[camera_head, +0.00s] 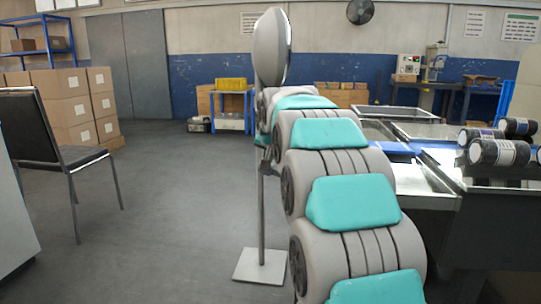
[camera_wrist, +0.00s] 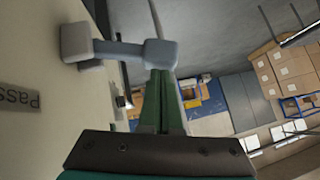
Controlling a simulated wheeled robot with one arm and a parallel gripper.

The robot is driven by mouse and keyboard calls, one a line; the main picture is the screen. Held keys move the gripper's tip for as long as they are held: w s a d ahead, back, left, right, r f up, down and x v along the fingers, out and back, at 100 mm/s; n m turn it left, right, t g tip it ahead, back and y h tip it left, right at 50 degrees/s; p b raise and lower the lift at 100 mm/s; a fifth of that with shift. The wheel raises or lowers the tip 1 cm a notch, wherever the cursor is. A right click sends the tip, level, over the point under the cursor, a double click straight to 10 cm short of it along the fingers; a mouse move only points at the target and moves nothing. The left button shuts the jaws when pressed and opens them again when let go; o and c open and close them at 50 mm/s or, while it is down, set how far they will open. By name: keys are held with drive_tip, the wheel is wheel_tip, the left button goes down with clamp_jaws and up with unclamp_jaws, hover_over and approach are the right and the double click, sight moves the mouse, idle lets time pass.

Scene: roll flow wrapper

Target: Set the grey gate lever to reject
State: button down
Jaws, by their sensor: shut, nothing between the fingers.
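In the wrist view the grey gate lever (camera_wrist: 115,49) runs across the upper left, with a blocky grey piece at each end. It stands in front of a pale panel (camera_wrist: 50,130) with a label (camera_wrist: 20,98) that reads "Pass". My gripper (camera_wrist: 161,72) has its green fingers together, with nothing between them. The fingertips are right at the lever's right-hand end block; I cannot tell whether they touch it. No reject marking is visible. In the head view the lever and my gripper cannot be made out beyond my arm.
In the head view a grey oval-headed stand (camera_head: 261,215) rises beside my arm from a square base. Metal machine tables with dark rolls (camera_head: 498,152) are at the right. A black chair (camera_head: 50,135) and stacked cartons (camera_head: 75,105) are at the left. The floor between is clear.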

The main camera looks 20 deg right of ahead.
drive_tip(key=f, duration=0.1)
drive_tip(key=a+f+n+g+h, duration=0.1)
drive_tip(key=w+f+h, duration=0.1)
drive_tip(key=shift+w+a+f+n+g, duration=0.1)
drive_tip(key=shift+a+f+n+g, duration=0.1)
drive_tip(key=shift+a+n+g, duration=0.15)
drive_tip(key=f+h, duration=0.1)
drive_tip(key=f+n+g, duration=0.1)
drive_tip(key=f+h, duration=0.1)
drive_tip(key=shift+w+a+h, duration=0.2)
drive_tip(key=shift+a+h, duration=0.1)
drive_tip(key=shift+f+n+g+h, duration=0.45)
drive_tip(key=shift+f+g+h, duration=0.15)
drive_tip(key=shift+f, duration=0.1)
drive_tip(key=shift+f, duration=0.15)
